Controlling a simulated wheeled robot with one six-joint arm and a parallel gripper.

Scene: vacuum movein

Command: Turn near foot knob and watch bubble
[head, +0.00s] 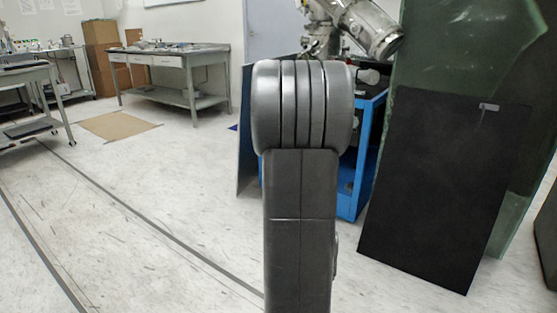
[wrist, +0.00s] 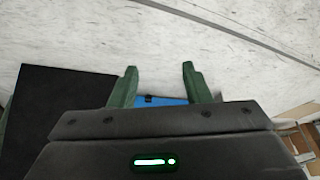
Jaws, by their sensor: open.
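I cannot make out a foot knob or a bubble in either view. In the wrist view my gripper (wrist: 159,67) is open, its two green fingers apart with nothing between the tips. A blue surface (wrist: 165,100) with a small dark spot shows beyond the finger bases. In the head view a blue frame (head: 347,195) stands behind my grey arm, which hides much of it. Silver metal equipment (head: 372,28) shows above the frame. My gripper does not show in the head view.
A black panel (head: 432,190) leans by a tall green panel (head: 440,60) at the right. A workbench (head: 175,55), cardboard boxes (head: 100,42) and a left table (head: 30,75) stand farther back. A brown mat (head: 120,125) lies on the floor. The left floor is mostly clear.

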